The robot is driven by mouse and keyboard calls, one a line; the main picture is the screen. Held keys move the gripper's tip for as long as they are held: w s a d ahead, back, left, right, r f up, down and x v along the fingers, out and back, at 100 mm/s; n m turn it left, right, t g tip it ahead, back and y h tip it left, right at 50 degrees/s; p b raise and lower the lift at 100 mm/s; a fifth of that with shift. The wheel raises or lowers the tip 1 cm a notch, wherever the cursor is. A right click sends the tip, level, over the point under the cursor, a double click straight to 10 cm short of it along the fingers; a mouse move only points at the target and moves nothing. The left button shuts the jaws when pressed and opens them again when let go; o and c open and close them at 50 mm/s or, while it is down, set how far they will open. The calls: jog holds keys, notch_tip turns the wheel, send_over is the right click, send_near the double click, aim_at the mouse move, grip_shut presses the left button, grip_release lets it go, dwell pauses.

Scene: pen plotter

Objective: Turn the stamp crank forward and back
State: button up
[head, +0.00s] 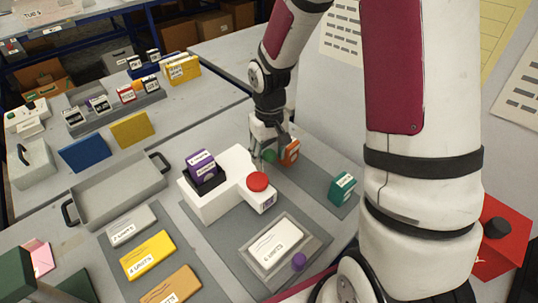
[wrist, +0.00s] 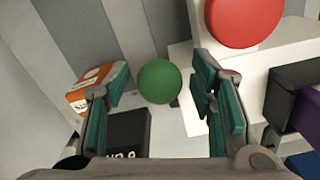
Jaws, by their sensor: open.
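The stamp machine (head: 212,205) is a white body with a red domed button (head: 258,181). A round green knob (head: 270,156), which looks like the end of the stamp crank, is at its far side. The crank's arm is mostly hidden. My gripper (head: 268,148) points down over the knob. In the wrist view, my gripper (wrist: 160,84) is open, with the green knob (wrist: 160,81) in the gap between its teal finger pads. Neither pad appears to touch it. The red button also shows at the top of the wrist view (wrist: 243,18).
An orange block (head: 290,153) stands close beside my fingers; it also shows left of them in the wrist view (wrist: 92,90). A purple block (head: 201,163) sits on the machine. A teal block (head: 342,187) stands to the right. A grey tray (head: 165,160) lies left.

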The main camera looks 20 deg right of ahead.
jog(key=shift+f, duration=0.1)
grip_shut()
